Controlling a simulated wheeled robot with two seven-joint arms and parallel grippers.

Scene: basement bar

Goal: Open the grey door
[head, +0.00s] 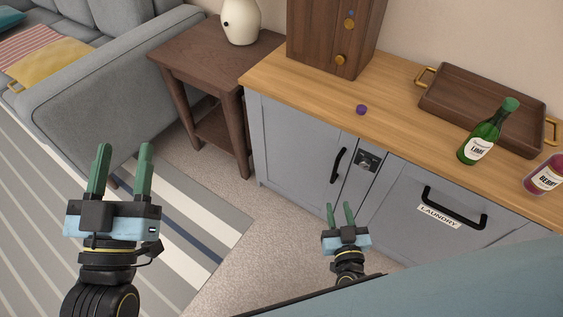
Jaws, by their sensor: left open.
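The grey door (289,138) is the left front panel of a grey cabinet with a wooden top, and it looks shut. Its black bar handle (338,168) is upright near the door's right edge. My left gripper (124,148) is open and empty, over the striped rug and well to the left of the door. My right gripper (339,206) is open and empty, with its fingertips below the door handle in the picture. I cannot tell how far they are from the cabinet front.
A grey drawer (430,233) labelled LAUNDRY is right of a narrow panel with a metal latch (368,161). The wooden top holds a tray (470,112), a green bottle (482,140), a berry jar (543,175) and a purple knob (361,109). A side table (205,60) and sofa (110,90) stand left.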

